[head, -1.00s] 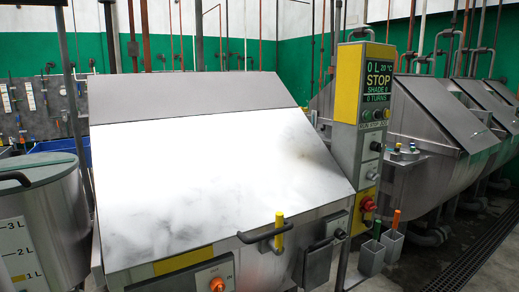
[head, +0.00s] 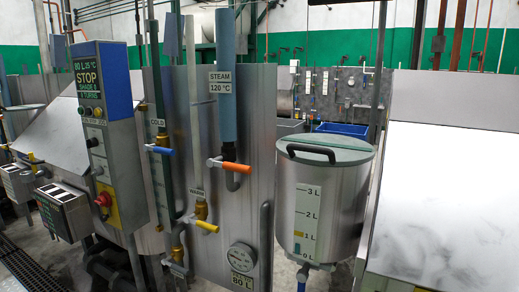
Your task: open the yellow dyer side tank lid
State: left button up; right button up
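The side tank (head: 345,195) is a steel cylinder with a level scale from 0 L to 3 L. It stands right of centre in the head view, beside the dyer (head: 440,190) whose pale sloped front shows at the right edge. Its round grey-green lid (head: 345,148) lies flat on top and looks closed. A dark bar handle (head: 311,153) sits on the left part of the lid. The dyer's yellow control panel is out of view. Neither of my grippers is in view.
Left of the tank stands a steel panel (head: 262,150) with a blue-handled cold valve (head: 160,150), an orange-handled steam valve (head: 230,165) and a yellow-handled valve (head: 205,225). A blue control box (head: 100,100) is farther left. Blue bins (head: 341,129) stand behind the tank.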

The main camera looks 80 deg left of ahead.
aim_at(322, 149)
jog(key=u, duration=1.95)
